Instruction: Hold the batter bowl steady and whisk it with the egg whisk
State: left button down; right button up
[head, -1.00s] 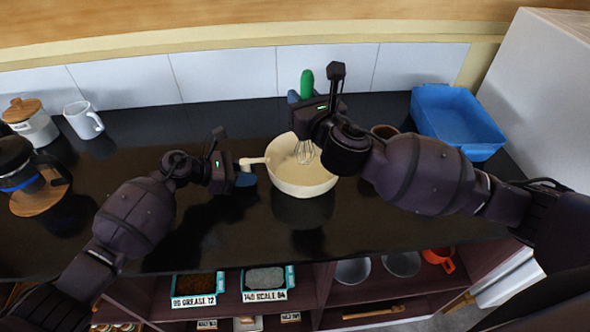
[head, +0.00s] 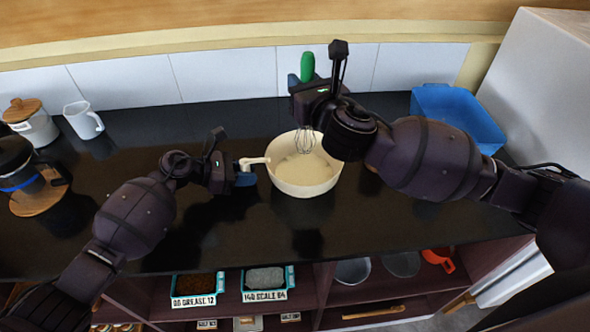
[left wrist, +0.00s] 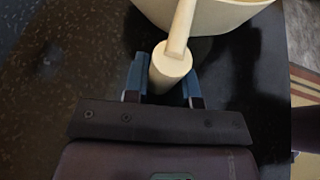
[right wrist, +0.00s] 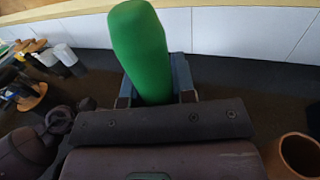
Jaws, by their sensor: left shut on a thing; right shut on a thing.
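The cream batter bowl (head: 304,184) stands on the dark counter with pale batter inside. Its side handle (head: 254,161) points left. My left gripper (head: 244,172) is shut on that handle; the left wrist view shows the handle (left wrist: 172,66) between the blue fingers (left wrist: 162,78). My right gripper (head: 304,86) is shut on the green handle (head: 307,66) of the egg whisk, which also shows in the right wrist view (right wrist: 140,50). The wire whisk head (head: 305,141) hangs over the bowl's back part. I cannot tell whether its tip touches the batter.
A blue tub (head: 456,112) stands at the back right. A white mug (head: 84,121), a lidded jar (head: 32,122) and a coffee pot (head: 18,165) on a wooden board stand at the left. A brown cup (right wrist: 298,155) shows in the right wrist view. The front counter is clear.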

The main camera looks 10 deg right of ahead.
aim_at(303, 64)
jog(key=shift+r, duration=2.05)
pick_arm(q)
jog(key=c, duration=0.8)
grip_release()
jog(key=shift+c, duration=0.2)
jog(key=v, duration=1.2)
